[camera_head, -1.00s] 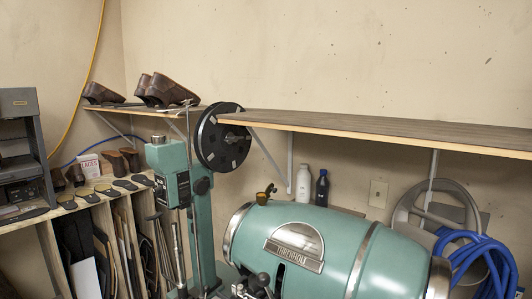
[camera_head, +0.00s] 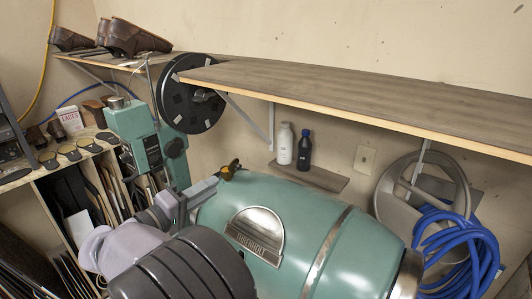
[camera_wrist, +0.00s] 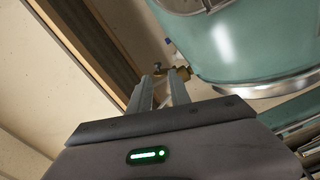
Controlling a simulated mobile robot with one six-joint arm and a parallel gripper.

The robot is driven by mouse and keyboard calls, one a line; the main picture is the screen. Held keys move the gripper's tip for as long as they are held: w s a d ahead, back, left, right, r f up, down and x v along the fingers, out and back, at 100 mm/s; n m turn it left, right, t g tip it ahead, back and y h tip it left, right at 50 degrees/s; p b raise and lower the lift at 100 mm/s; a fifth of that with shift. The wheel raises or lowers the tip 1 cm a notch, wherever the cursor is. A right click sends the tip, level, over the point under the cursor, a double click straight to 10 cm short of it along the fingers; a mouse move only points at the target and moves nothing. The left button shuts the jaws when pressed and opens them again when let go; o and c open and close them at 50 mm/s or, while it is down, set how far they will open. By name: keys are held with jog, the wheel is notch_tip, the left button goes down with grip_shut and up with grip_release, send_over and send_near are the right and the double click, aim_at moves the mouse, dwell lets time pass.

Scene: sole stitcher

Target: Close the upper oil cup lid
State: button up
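The small brass oil cup (camera_head: 228,174) sits on top of the green barrel-shaped machine housing (camera_head: 320,225). Its lid (camera_head: 235,164) appears tipped up. My gripper (camera_head: 215,180) reaches in from the lower left, with its fingertips just left of the cup. In the wrist view, the two fingers of my gripper (camera_wrist: 162,79) stand apart with nothing clearly between them. Part of the brass cup (camera_wrist: 183,73) shows just beyond the right fingertip. Whether a finger touches the cup cannot be told.
A long wooden shelf (camera_head: 350,98) runs above and behind the housing. A black handwheel (camera_head: 190,95) and green machine column (camera_head: 140,135) stand left of the cup. A white bottle (camera_head: 285,145) and a dark bottle (camera_head: 304,150) stand on a small ledge behind. A blue hose (camera_head: 455,240) hangs at right.

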jog(key=p+x, duration=0.1)
jog(key=x, duration=0.4)
jog(key=p+x, duration=0.1)
jog(key=x, duration=0.3)
jog(key=p+x, duration=0.2)
jog(key=x, duration=0.3)
jog(key=shift+w+d+r, duration=0.25)
jog(key=shift+w+r, duration=0.05)
jog(key=shift+s+a, duration=0.15)
grip_shut()
